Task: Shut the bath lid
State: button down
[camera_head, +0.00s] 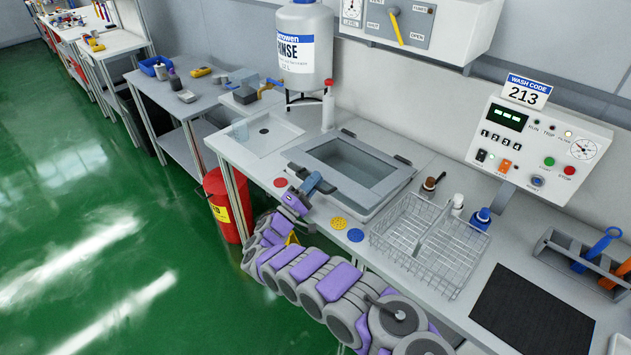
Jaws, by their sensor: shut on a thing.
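The bath (376,212) is a grey sink-like unit set in the white counter. Its lid (392,182) is a grey frame around a window, with dark hinges at the back edge. The lid lies low over the bath, close to flat; I cannot tell whether its front edge touches the rim. A dark handle bar (338,199) runs along the lid's front edge. My gripper (312,183) is at the left part of this bar, shut on it. The fingertips partly hide the bar.
A wire basket (432,245) stands right of the bath. A yellow disc (338,223) and a blue disc (355,235) lie in front. A RINSE bottle (305,50) stands behind left. A control box (540,150) is on the back wall. A red bin (226,207) stands on the floor.

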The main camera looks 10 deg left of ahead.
jog(key=shift+s+a+r, duration=0.1)
jog(key=shift+s+a, duration=0.1)
jog(key=shift+a, duration=0.3)
jog(key=c, duration=1.3)
grip_release()
jog(key=shift+s+a+r, duration=0.1)
jog(key=shift+s+r, duration=0.1)
jog(key=shift+s, duration=0.05)
jog(key=shift+o, duration=0.7)
jog(key=shift+a+f, duration=0.1)
jog(key=shift+w+f, duration=0.15)
jog(key=shift+w, duration=0.05)
jog(key=shift+s+d+f, duration=0.1)
jog(key=shift+s+d, duration=0.05)
jog(key=shift+d, duration=0.1)
jog(key=p+v, duration=0.2)
jog(key=v, duration=1.5)
jog(key=shift+a+f, duration=0.2)
jog(key=shift+a, duration=0.1)
